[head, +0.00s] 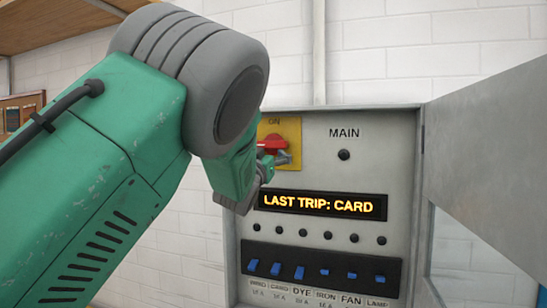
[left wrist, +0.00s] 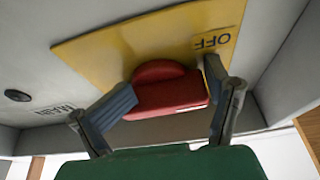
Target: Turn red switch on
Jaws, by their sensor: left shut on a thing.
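The red switch (head: 272,144) sits on a yellow plate (head: 292,130) at the upper left of a grey panel. The letters ON show above it in the head view. In the left wrist view the red switch (left wrist: 168,95) lies between the fingers of my left gripper (left wrist: 170,88), which is shut on it. The word OFF (left wrist: 212,41) shows on the plate beside the right-hand finger. In the head view my left gripper (head: 268,163) is partly hidden by my own green arm, so I cannot tell the exact angle of the switch. My right gripper is not in view.
A display (head: 320,205) reads LAST TRIP: CARD. Below it are a row of black knobs and a row of blue breakers (head: 300,272). A black MAIN button (head: 344,155) is right of the switch. The cabinet door (head: 490,160) stands open at right.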

